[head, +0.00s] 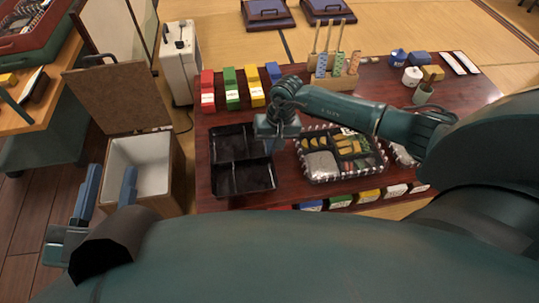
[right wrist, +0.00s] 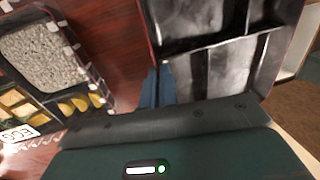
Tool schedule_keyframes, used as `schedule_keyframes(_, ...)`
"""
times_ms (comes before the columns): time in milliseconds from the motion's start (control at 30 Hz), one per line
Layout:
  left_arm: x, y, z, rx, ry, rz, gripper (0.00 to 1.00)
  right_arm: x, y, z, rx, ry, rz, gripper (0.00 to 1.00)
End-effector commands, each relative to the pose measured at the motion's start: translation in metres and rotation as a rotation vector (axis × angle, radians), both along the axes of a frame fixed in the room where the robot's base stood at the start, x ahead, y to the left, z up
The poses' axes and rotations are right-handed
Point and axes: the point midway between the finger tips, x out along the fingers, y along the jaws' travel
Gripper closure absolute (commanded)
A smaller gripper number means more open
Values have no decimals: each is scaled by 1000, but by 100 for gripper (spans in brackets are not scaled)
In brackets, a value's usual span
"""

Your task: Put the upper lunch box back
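A black lunch box (head: 232,180) with empty compartments sits on the low red-brown table, left of a filled lunch box (head: 318,165). My right gripper (head: 277,130) is at the far right corner of the empty box. In the right wrist view its blue fingers (right wrist: 160,85) are close together at the side wall of the empty box (right wrist: 215,70), seemingly with the wall between them; the tips are partly hidden. The filled box also shows in that view (right wrist: 105,85). My left gripper (head: 106,192) is open and empty, low over the left side.
An open wooden chest (head: 170,195) with a white inside stands left of the table (head: 210,140). Coloured cartons (head: 231,90) line the table's far edge. A utensil stand (head: 335,80) is behind my right forearm. Another filled box (head: 400,155) is partly hidden by my arm.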

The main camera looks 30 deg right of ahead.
Motion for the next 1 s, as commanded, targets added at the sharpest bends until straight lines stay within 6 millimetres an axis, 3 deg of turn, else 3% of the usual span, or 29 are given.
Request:
schedule_keyframes(200, 5, 1, 12, 4, -103, -5, 64, -1, 0, -32, 1, 2, -1, 100)
schedule_keyframes(600, 7, 2, 17, 7, -140, -4, 64, 0, 0, -36, 0, 0, 0, 100)
schedule_keyframes(900, 7, 2, 20, 8, -148, -3, 64, 0, 0, -34, 0, 1, 0, 76)
schedule_keyframes(1000, 7, 2, 20, 8, -147, -3, 64, 0, 0, -34, 0, 1, 0, 76)
